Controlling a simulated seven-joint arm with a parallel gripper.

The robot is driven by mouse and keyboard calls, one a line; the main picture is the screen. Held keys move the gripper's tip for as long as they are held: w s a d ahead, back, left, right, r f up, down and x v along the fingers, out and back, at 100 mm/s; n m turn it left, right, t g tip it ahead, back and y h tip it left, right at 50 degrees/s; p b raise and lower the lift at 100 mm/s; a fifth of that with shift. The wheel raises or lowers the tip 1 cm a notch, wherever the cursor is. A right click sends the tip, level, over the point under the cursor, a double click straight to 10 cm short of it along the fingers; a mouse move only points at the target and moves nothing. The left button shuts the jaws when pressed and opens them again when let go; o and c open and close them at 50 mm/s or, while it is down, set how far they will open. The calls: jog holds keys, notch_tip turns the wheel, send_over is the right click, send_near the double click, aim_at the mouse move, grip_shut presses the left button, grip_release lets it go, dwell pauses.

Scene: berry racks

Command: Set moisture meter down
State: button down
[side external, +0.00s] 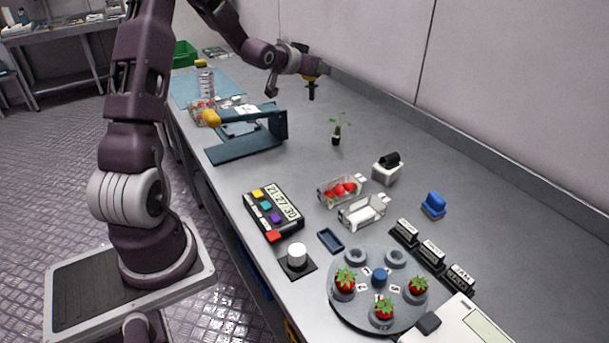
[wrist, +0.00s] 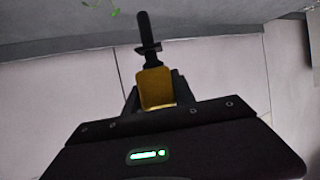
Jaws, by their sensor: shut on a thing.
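The moisture meter has a yellow body and a thin black probe with a collar. In the side external view the meter (side external: 311,91) hangs from my gripper (side external: 307,76), high above the back part of the bench, with its probe pointing down. In the wrist view the yellow body of the meter (wrist: 157,86) sits between the two dark fingers of my gripper (wrist: 157,97), which is shut on it. The probe extends away from the fingers there and touches nothing that I can see.
A small potted seedling (side external: 336,135) stands on the bench in front of the gripper. A blue stand (side external: 270,147) is to its left. Berry punnets (side external: 362,211), a timer (side external: 273,213) and a round rack (side external: 345,312) are nearer. Bare bench lies right of the seedling, along the wall.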

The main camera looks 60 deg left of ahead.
jog(key=s+d+f+m+t+h, duration=0.1)
jog(key=s+d+f+m+h, duration=0.35)
jog(key=s+d, duration=0.55)
jog(key=shift+h, duration=0.45)
jog(key=f, duration=0.3)
jog(key=d+f, duration=0.1)
jog(key=f, duration=0.2)
jog(key=w+d+f, duration=0.1)
jog(key=f, duration=0.2)
jog(key=shift+w+d+f, duration=0.1)
jog(key=shift+d+f, duration=0.05)
jog(key=shift+f, duration=0.4)
jog(key=shift+f, duration=0.2)
jog(key=c, duration=1.1)
grip_release()
jog(key=shift+o, duration=0.2)
